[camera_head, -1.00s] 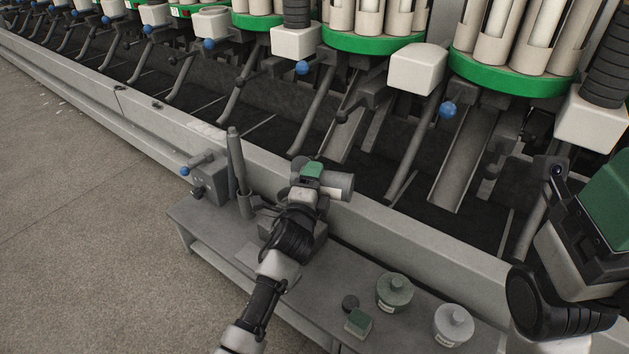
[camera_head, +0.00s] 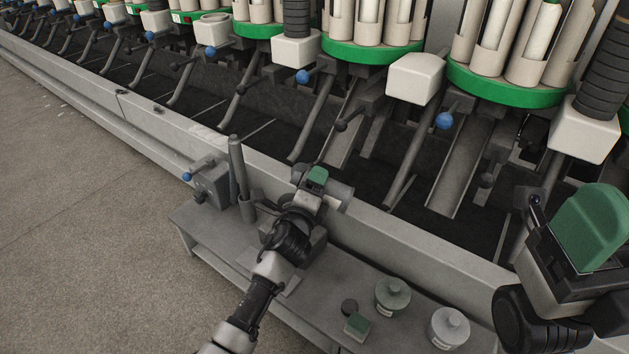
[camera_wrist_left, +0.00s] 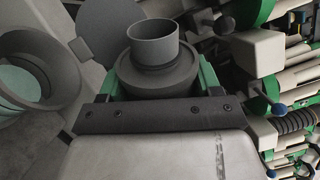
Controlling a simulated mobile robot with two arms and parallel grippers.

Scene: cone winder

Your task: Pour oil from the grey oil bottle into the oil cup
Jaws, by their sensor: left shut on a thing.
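My left gripper (camera_head: 322,188) is shut on the grey oil bottle (camera_head: 341,194), above the low bench beside the machine. The bottle lies tilted far over in the head view and is partly hidden by the gripper. Its round neck (camera_wrist_left: 153,42) and shoulder show between the green fingers in the left wrist view. A wide grey round opening with a pale green inside, which looks like the oil cup (camera_wrist_left: 28,76), is at the left of that view, apart from the neck. I see no oil stream. My right gripper (camera_head: 590,230) is at the right edge; its fingers are unclear.
On the bench (camera_head: 330,278) stand a greenish bottle (camera_head: 392,298), a light grey bottle (camera_head: 449,328), a small dark round piece (camera_head: 349,307) and a green block (camera_head: 357,325). A tall grey cylinder (camera_head: 238,168) stands left of my gripper. The winder's rail (camera_head: 380,232) runs behind.

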